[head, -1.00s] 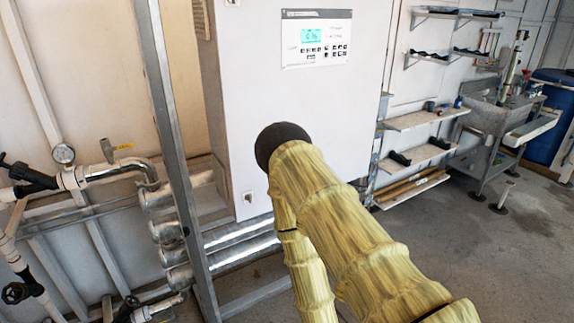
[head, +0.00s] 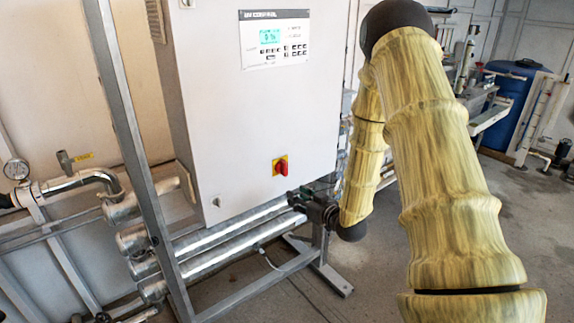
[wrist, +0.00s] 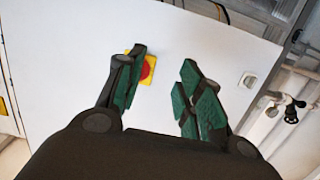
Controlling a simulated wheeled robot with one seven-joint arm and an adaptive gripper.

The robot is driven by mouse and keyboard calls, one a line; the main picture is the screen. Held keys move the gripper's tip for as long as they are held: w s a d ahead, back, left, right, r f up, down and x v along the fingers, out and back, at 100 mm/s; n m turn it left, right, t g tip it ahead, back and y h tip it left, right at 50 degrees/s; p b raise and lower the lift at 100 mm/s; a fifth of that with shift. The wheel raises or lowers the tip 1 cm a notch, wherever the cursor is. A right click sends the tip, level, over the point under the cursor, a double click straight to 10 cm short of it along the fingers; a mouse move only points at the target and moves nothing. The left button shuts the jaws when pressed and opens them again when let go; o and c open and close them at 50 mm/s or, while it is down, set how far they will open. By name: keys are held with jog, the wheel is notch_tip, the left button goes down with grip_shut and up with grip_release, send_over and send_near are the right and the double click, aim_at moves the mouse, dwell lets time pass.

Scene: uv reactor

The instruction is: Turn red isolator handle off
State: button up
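The red isolator handle (head: 280,166) sits on a yellow plate low on the front of the white control cabinet (head: 235,110). It stands about upright in the head view. In the wrist view the red handle (wrist: 149,68) shows partly hidden behind my left finger. My gripper (wrist: 163,60) is open, with dark green finger pads spread apart and nothing visible between them. In the head view my gripper (head: 316,207) is a dark shape below and right of the handle, in front of the cabinet's lower right corner. Whether a finger touches the handle cannot be told.
A control panel with a lit display (head: 275,37) is at the cabinet top. A metal post (head: 135,150) and steel pipes (head: 235,230) lie left and below. A small latch (wrist: 248,80) is on the cabinet. A blue barrel (head: 507,100) stands far right. Floor on the right is open.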

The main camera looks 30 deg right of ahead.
jog(key=t, duration=0.2)
send_near(287, 164)
jog(key=w+p, duration=0.1)
jog(key=w, duration=0.2)
jog(key=w+p, duration=0.1)
jog(key=w, duration=0.2)
jog(key=w+p, duration=0.1)
jog(key=w, duration=0.3)
jog(key=shift+a+r, duration=0.2)
jog(key=shift+a, duration=0.2)
grip_shut()
